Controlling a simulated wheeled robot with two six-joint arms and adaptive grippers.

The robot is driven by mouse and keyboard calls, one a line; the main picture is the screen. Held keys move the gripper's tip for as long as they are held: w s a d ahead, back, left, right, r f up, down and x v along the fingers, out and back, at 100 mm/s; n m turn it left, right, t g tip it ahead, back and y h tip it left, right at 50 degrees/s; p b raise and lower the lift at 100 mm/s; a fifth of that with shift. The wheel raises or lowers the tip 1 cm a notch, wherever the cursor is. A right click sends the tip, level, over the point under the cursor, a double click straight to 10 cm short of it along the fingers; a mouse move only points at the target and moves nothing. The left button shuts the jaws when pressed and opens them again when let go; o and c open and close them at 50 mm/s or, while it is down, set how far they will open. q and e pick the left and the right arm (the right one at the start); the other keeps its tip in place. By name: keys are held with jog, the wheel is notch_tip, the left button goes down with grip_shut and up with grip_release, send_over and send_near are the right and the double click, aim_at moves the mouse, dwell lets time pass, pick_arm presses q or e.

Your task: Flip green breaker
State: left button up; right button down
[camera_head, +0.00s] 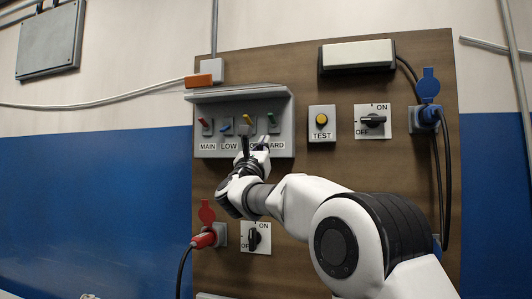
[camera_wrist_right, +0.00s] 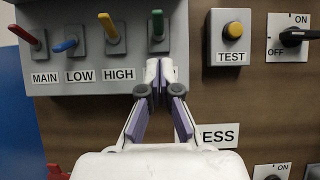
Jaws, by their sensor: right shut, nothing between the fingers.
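The green breaker (camera_head: 272,119) is the rightmost lever on the grey breaker box (camera_head: 240,93) in the head view. In the right wrist view the green lever (camera_wrist_right: 157,25) stands upright on its dark base. My right gripper (camera_head: 263,143) reaches up to the lower right of the box, and its fingers are shut and empty. In the right wrist view the right gripper's fingertips (camera_wrist_right: 160,70) are just below the green lever's base, in front of its label, which they largely hide. Whether they touch the box, I cannot tell. My left gripper is not in view.
Red (camera_wrist_right: 25,37), blue (camera_wrist_right: 66,46) and yellow (camera_wrist_right: 107,25) levers sit left of the green one. A TEST button (camera_head: 322,120) and an ON/OFF switch (camera_head: 373,120) are to the right. A red plug (camera_head: 204,239) and a blue plug (camera_head: 428,114) have hanging cables.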

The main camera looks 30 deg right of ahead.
pick_arm(q)
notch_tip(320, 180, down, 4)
jog(key=b, duration=0.2)
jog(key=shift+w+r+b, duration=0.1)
jog(key=shift+b, duration=0.2)
pick_arm(e)
jog(key=r+v, duration=0.1)
jog(key=v, duration=0.5)
jog(key=shift+s+a, duration=0.3)
jog(key=shift+a, duration=0.15)
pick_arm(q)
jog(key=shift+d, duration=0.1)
pick_arm(e)
jog(key=shift+d+f, duration=0.1)
